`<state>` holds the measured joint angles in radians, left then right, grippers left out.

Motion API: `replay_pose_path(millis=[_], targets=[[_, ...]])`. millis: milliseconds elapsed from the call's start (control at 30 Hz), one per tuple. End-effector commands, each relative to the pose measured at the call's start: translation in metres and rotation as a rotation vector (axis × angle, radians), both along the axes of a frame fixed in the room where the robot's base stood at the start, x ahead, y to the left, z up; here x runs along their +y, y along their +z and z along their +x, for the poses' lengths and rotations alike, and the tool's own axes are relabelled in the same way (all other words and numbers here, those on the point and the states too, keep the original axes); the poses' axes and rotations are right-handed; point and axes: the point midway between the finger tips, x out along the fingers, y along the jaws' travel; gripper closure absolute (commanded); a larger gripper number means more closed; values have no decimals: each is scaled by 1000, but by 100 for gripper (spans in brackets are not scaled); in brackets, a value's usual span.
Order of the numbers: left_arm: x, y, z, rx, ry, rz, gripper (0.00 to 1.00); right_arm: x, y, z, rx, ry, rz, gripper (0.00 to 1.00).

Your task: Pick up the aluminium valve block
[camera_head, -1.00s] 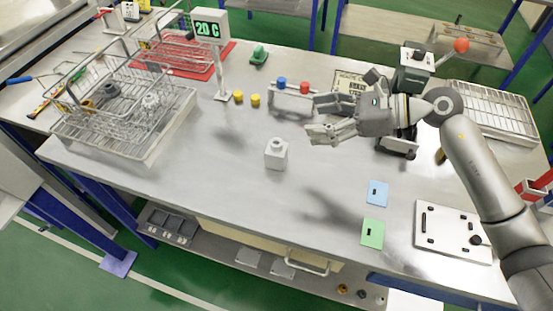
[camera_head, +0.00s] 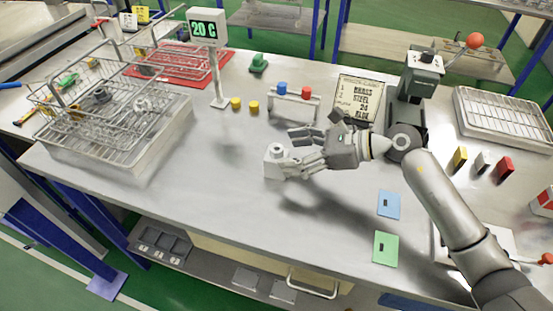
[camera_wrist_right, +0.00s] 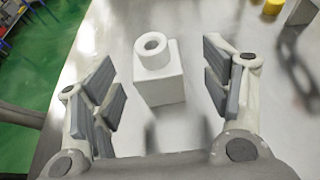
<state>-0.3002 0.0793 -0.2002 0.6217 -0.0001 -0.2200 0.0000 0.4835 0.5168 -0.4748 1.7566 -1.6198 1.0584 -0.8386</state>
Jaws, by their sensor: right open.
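The aluminium valve block (camera_head: 274,162), a pale cube with a round hollow boss on top, stands upright on the metal table. In the right wrist view the block (camera_wrist_right: 160,88) sits between the spread fingers, a little beyond the palm. My right gripper (camera_head: 297,152) is open and comes at the block from its right side. In the wrist view the right gripper (camera_wrist_right: 163,95) shows clear gaps between both fingers and the block. In the head view the fingers partly overlap the block's right edge. My left gripper is not in view.
A wire basket (camera_head: 110,110) stands on the left of the table. Blue (camera_head: 389,205) and green (camera_head: 385,248) cards lie at front right. The table left of the block is clear.

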Motion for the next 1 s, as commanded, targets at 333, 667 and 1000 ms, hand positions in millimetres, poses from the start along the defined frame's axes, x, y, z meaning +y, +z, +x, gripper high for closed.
replay_pose_path(millis=[333, 667, 1000], targets=[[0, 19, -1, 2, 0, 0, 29, 38, -24, 6, 2, 1, 2, 29], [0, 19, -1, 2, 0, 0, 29, 41, -27, 7, 1, 1, -1, 34], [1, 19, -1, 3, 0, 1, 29, 41, -27, 6, 1, 1, -1, 77]])
